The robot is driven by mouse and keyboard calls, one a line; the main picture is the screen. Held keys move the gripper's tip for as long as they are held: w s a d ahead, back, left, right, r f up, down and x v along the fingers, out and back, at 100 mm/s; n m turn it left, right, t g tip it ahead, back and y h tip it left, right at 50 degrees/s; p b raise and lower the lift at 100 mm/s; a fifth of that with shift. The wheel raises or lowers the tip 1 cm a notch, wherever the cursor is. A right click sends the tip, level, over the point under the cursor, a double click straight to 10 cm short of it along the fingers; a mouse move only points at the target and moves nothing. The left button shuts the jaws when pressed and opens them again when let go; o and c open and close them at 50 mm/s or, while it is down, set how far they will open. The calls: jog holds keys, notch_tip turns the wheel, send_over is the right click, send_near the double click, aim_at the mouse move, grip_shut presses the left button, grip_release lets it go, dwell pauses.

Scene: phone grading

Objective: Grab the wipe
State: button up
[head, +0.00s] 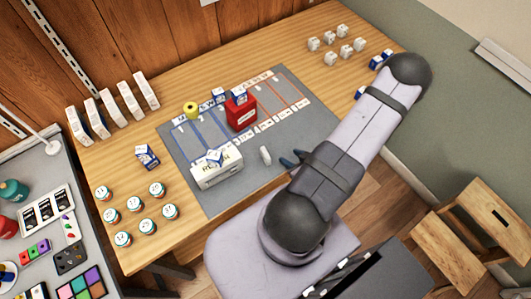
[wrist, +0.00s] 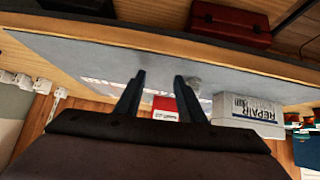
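A small white object (head: 265,155), perhaps the wipe, stands on the grey mat (head: 195,195) near its front edge. A blurred pale grey shape by my right finger in the wrist view (wrist: 194,82) may be the same object; I cannot tell surely.
A white box marked REPAIR (wrist: 248,110) and a red box (head: 241,113) stand on the mat nearby. Several small round tubs (head: 142,210) stand at left. The mat's front right strip is mostly clear.

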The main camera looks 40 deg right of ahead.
aim_at(269, 160)
jog(key=a+t, duration=0.1)
jog(key=a+r+m+t+h, duration=0.1)
jog(key=a, duration=0.1)
jog(key=shift+s+r+m+t, duration=0.1)
jog(key=shift+s+m+t, duration=0.05)
jog(key=shift+m+t, duration=0.15)
jog(key=a+t, duration=0.1)
jog(key=a, duration=0.2)
jog(key=shift+w+a+b, duration=0.1)
jog(key=shift+w+b, duration=0.1)
jog(key=shift+b, duration=0.15)
jog(key=shift+a+m+t+h, duration=0.3)
jog(key=shift+a+h, duration=0.1)
jog(key=shift+a, duration=0.15)
jog(key=shift+w, duration=0.2)
jog(key=shift+p+x, duration=0.35)
jog(key=shift+x, duration=0.55)
jog(key=shift+w, duration=0.15)
jog(key=shift+p+x, duration=1)
jog(key=shift+x, duration=0.4)
jog(key=shift+w+d+f+p, duration=0.2)
jog(key=shift+w+f+p, duration=0.1)
jog(key=shift+w+f, duration=0.5)
jog(key=shift+w+r, duration=0.1)
